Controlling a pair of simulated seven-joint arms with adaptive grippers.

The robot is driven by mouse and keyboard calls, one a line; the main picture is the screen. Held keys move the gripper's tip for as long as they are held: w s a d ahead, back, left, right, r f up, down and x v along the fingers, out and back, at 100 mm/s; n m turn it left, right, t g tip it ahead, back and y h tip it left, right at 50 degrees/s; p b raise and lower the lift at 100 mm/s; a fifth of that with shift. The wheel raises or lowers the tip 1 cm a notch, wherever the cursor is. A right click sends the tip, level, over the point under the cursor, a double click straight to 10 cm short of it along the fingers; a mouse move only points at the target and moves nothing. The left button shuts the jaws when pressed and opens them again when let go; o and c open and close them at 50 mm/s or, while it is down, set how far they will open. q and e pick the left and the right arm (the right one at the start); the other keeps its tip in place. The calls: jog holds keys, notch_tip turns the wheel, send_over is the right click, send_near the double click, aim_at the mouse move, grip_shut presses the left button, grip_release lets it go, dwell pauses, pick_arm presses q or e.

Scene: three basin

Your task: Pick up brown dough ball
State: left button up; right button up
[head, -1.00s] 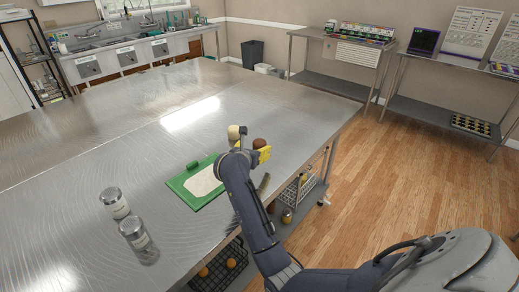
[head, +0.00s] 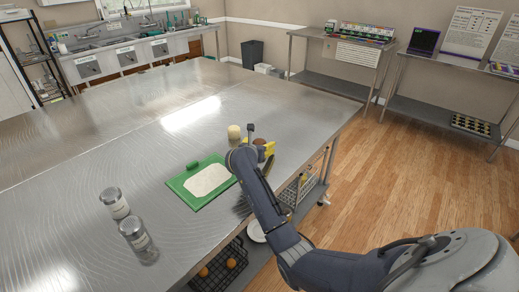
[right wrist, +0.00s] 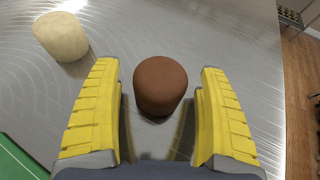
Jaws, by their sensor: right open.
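The brown dough ball (right wrist: 160,86) is a rounded, flat-topped lump on the metal table. In the right wrist view it sits between the two yellow fingers of my right gripper (right wrist: 158,72), with a gap on each side. The gripper is open and not closed on it. In the head view the right gripper (head: 268,147) is near the table's right edge and partly hides the brown dough ball (head: 260,141). My left gripper is not in view.
A cream dough piece (right wrist: 60,37) stands left of the brown one. A green board (head: 182,188) with a pale sheet lies left of my right arm. Two jars (head: 134,232) stand at the front left. The far metal table (head: 150,125) is largely clear.

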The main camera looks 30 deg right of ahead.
jog(key=c, duration=1.3)
jog(key=shift+r, duration=0.1)
jog(key=shift+c, duration=0.2)
